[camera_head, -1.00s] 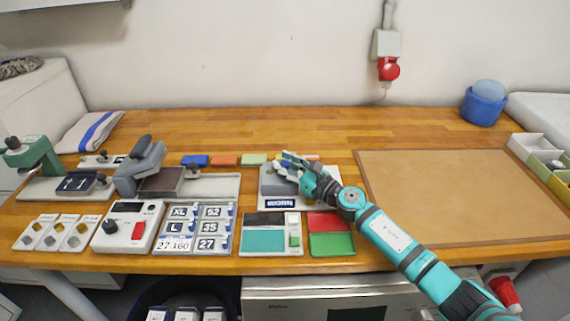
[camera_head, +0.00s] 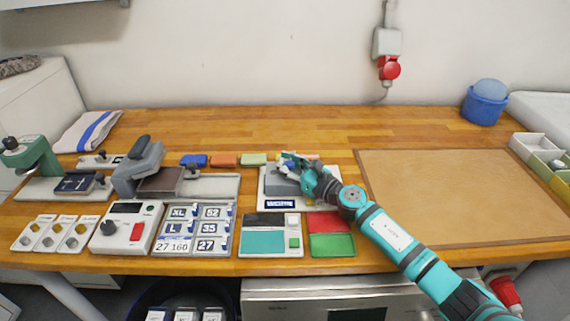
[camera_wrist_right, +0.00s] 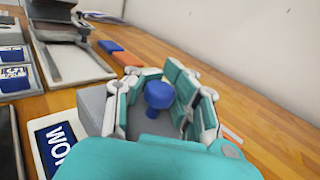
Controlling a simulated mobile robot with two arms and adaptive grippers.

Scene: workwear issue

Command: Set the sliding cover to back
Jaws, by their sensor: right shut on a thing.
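The sliding cover (camera_head: 275,187) is a grey plate on a pale base with a dark blue lettered label (camera_head: 280,204) at its front edge. A blue knob (camera_wrist_right: 158,95) stands up from the cover in the right wrist view. My right gripper (camera_head: 287,163) reaches in from the right over the back part of this unit. Its fingers (camera_wrist_right: 162,98) are around the knob, shut on it. The gripper hides part of the cover and its far edge. My left gripper is not in view.
Blue, orange and green blocks (camera_head: 224,160) lie behind the unit. A grey press (camera_head: 140,168) stands to the left. A brown mat (camera_head: 450,190) lies to the right.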

